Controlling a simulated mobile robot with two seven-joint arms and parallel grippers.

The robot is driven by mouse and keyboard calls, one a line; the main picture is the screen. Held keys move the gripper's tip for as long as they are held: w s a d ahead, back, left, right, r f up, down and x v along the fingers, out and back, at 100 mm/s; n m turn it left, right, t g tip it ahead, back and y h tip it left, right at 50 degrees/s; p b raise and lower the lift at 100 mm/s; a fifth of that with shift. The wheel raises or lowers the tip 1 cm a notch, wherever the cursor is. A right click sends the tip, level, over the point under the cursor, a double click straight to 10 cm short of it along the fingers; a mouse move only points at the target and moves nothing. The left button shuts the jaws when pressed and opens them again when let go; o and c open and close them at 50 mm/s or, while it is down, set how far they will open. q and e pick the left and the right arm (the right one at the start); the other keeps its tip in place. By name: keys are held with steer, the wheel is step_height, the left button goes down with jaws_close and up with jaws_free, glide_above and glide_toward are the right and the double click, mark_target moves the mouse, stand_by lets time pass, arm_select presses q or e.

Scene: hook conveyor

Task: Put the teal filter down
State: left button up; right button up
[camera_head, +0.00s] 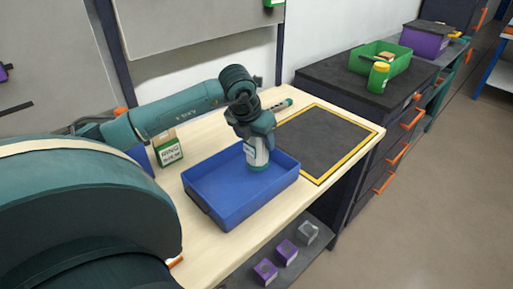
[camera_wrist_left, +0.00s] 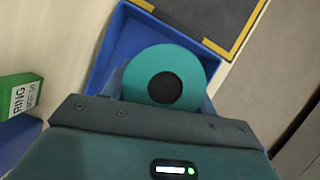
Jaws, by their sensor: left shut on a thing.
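The teal filter (camera_head: 257,155) is a cylinder with a white label and teal ends. My left gripper (camera_head: 254,134) is shut on its upper part and holds it upright at the right part of the blue tray (camera_head: 212,207). I cannot tell whether its base touches the tray floor. In the left wrist view, the filter (camera_wrist_left: 193,62) shows its round teal end with a black centre, and the blue tray (camera_wrist_left: 112,50) lies beyond it. The fingertips are hidden there. My right gripper is not in view.
A green-and-white box (camera_head: 168,148) stands left of the tray. A black mat (camera_head: 322,138) with a yellow border lies bare to the right. A green bin (camera_head: 397,62) and yellow-lidded jar (camera_head: 378,78) stand on the far dark cabinet.

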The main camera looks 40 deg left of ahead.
mark_target(257, 149)
arm_select(q)
step_height(257, 149, down, 4)
steer(key=shift+r, duration=0.15)
steer(key=o, duration=1.1)
